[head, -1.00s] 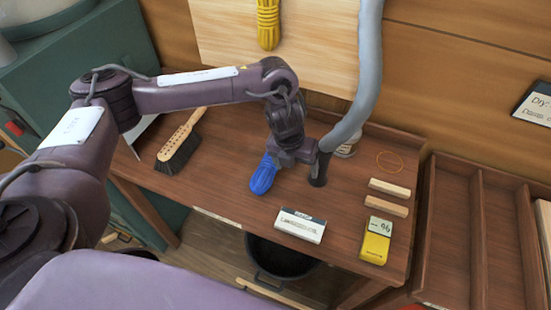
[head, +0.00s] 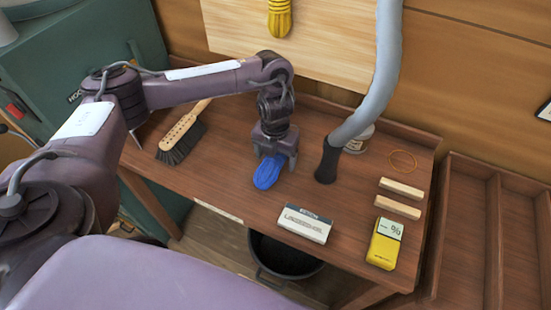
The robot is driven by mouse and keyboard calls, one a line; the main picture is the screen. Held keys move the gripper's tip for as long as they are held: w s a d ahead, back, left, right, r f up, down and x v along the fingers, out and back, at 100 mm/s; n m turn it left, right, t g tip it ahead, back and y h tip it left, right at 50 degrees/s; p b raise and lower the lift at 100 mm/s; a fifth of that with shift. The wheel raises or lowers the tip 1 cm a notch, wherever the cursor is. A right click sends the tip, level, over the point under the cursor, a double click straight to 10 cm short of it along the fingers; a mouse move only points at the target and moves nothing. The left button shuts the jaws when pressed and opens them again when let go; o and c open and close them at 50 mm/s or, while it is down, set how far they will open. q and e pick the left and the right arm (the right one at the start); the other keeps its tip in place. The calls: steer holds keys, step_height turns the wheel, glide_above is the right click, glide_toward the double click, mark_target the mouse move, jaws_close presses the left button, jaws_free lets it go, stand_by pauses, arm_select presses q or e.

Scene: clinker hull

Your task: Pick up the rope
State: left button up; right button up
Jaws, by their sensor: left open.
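I cannot tell whether the fingers touch the rope. My right gripper is not in view.
A grey hose (head: 375,90) with a black nozzle comes down right of the gripper. A brush (head: 182,135) lies left. A white box (head: 305,224), two wooden strips (head: 400,189), and a yellow meter (head: 384,245) lie right. A dark bucket (head: 285,258) stands below.

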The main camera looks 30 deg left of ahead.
arm_select(q)
steer(key=shift+f, duration=0.2)
steer(key=c, duration=1.2)
step_height(320, 180, up, 20)
steer(key=p, duration=0.4)
